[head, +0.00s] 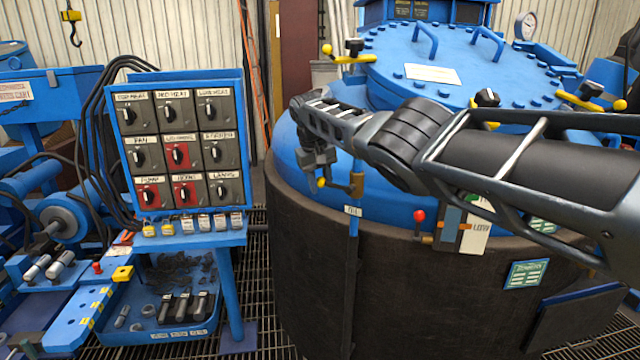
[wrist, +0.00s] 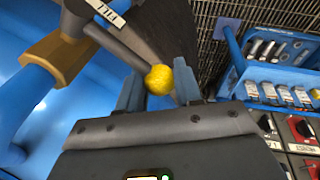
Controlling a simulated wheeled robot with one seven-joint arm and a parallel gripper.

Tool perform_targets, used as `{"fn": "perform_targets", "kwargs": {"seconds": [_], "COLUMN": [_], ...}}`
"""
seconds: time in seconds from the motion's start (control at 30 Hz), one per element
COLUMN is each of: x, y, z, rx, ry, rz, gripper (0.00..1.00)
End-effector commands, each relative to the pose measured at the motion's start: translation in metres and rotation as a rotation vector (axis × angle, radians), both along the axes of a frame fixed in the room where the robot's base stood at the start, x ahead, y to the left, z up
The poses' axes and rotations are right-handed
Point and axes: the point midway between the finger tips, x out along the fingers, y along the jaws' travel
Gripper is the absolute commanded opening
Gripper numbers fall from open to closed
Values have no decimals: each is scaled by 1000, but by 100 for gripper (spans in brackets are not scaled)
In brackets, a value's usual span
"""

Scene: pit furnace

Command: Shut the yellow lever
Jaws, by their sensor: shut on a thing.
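The yellow lever is a dark rod with a yellow ball knob (wrist: 159,79) on its end, on a brass valve body (wrist: 62,55) at a blue pipe. In the head view the yellow knob (head: 321,182) shows just under my gripper, left of the brass valve body (head: 357,185) on the furnace's front. My gripper (head: 319,171) is shut on the knob. In the wrist view the knob sits between the two blue-grey fingers of my gripper (wrist: 159,88). A white label (wrist: 108,10) lies by the rod. The far side of the knob is hidden.
The round blue furnace (head: 400,165) with a dark lower wall fills the centre. A red-knobbed lever (head: 419,216) is to the right of the valve. A switch panel (head: 180,140) stands left, above a blue tray (head: 160,325). Grating floor lies between.

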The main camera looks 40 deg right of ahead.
Motion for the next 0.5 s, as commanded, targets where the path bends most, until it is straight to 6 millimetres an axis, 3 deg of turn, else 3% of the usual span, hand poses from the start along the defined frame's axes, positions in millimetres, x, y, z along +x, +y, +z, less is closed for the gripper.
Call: {"fn": "perform_targets", "kwargs": {"seconds": [0.03,0.07,0.3,0.5], "x": [-6,-6,-5,-4], "y": [1,1,1,1], "z": [-10,-10,-8,-6], "rx": [12,12,10,8], "ry": [23,23,17,13], "rz": [-10,-10,-8,-6], "gripper": [0,36,58,58]}}
